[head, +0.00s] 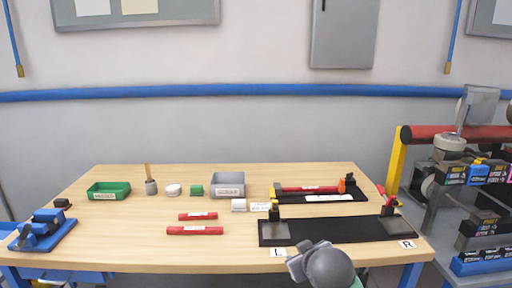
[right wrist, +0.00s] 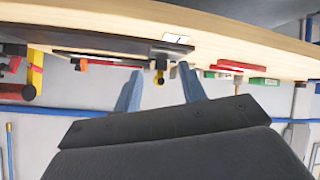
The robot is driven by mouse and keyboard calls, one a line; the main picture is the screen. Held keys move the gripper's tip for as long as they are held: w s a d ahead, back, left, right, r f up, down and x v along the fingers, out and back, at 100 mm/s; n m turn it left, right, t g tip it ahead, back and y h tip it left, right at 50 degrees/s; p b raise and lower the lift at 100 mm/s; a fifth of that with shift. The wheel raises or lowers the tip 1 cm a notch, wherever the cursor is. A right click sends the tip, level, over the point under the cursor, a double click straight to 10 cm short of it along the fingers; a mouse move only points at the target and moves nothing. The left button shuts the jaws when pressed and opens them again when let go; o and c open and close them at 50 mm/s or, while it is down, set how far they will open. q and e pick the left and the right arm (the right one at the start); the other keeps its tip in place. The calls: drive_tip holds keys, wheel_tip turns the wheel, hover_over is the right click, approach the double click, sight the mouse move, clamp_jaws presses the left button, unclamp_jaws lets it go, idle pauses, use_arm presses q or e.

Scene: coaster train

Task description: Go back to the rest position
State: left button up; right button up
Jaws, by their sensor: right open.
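My right arm shows at the bottom of the head view, just in front of the table's front edge by the L label. Its right gripper (right wrist: 160,88) is open and empty in the right wrist view, with its two blue fingers apart and the table's edge above them in the picture. In the head view part of this gripper (head: 296,266) sits left of its round grey wrist. My left gripper is in neither view.
The wooden table (head: 130,252) holds a black base (head: 340,231), a rear fixture with a red bar (head: 310,189), two loose red bars (head: 195,231), a green tray (head: 108,190), a grey bin (head: 228,184) and a blue device (head: 45,230). A loaded rack (head: 398,160) stands right.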

drive_tip(key=s+d+f+m+g, duration=0.3)
drive_tip(key=s+f+g, duration=0.2)
drive_tip(key=s+f, duration=1.4)
drive_tip(key=s+a+f+g+p, duration=0.1)
drive_tip(key=s+f+g, duration=0.2)
drive_tip(key=s+f, duration=0.8)
drive_tip(key=s, duration=0.3)
drive_tip(key=shift+s+f, duration=0.25)
drive_tip(key=shift+f, duration=0.05)
